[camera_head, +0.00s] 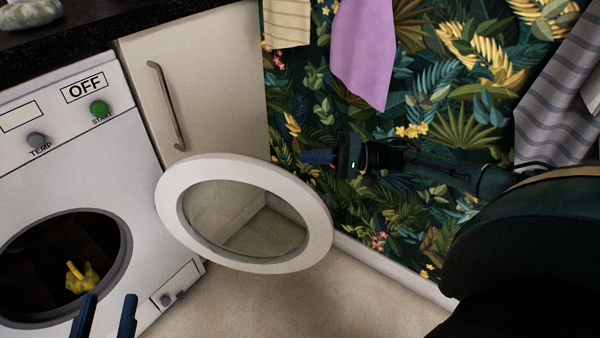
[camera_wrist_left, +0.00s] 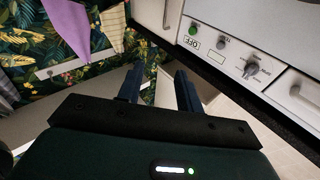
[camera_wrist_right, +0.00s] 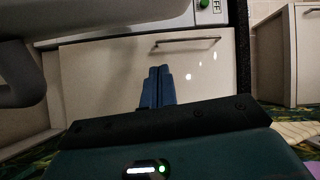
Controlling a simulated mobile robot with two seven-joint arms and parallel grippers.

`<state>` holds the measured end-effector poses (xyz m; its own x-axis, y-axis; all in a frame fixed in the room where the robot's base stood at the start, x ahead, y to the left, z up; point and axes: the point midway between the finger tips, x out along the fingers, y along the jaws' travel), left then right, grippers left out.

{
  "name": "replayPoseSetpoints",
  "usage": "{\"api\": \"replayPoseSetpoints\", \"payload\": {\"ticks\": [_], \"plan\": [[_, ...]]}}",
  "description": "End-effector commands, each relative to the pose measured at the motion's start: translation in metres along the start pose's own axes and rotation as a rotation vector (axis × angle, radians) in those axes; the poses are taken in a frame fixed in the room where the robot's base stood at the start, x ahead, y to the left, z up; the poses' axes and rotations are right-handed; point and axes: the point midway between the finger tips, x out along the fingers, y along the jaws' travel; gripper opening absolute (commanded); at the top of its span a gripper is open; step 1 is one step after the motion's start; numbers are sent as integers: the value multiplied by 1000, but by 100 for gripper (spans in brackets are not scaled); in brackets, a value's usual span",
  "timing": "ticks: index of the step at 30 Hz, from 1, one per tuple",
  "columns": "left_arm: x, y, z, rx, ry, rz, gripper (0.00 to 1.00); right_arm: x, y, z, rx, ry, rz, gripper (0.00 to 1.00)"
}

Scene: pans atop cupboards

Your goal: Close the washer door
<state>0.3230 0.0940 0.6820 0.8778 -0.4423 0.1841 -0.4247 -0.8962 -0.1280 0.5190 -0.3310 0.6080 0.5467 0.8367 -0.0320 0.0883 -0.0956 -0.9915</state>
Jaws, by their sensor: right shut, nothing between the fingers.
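The white washer (camera_head: 125,165) stands at the left in the head view. Its round drum opening (camera_head: 40,250) is uncovered, with a yellow item (camera_head: 82,279) inside. The washer door (camera_head: 170,200), a white ring with clear glass, stands swung wide open to the right of the opening. My left gripper (camera_head: 107,310) is open and empty, low in front of the washer; its parted fingers also show in the left wrist view (camera_wrist_left: 158,88). My right gripper (camera_head: 318,157) is shut and empty, beyond the door's upper right rim; I cannot tell whether it touches. Its closed fingers show in the right wrist view (camera_wrist_right: 158,87).
A cream cupboard (camera_head: 215,90) with a metal handle (camera_head: 167,105) stands beside the washer, behind the door. A dark worktop (camera_head: 80,30) runs above. A leaf-patterned wall (camera_head: 440,80) with hanging cloths (camera_head: 362,45) is at the right. The floor (camera_head: 300,300) below the door is clear.

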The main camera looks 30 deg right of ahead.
Motion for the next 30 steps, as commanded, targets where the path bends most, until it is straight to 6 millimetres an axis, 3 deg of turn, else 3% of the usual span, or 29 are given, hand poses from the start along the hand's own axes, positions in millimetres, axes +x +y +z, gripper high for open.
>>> {"api": "replayPoseSetpoints", "payload": {"ticks": [2, 12, 30], "plan": [[0, 1, 2, -11, 9, 2, 36, 19, 2, 1, -3, -2, -5, 0], [1, 1, 2, -31, 14, 4, 36, 25, 1, 36, 0, -1, 0, 0], [3, 1, -8, -20, 21, 6, 36, 31, -3, 42, 1, 6, -2, 0]]}}
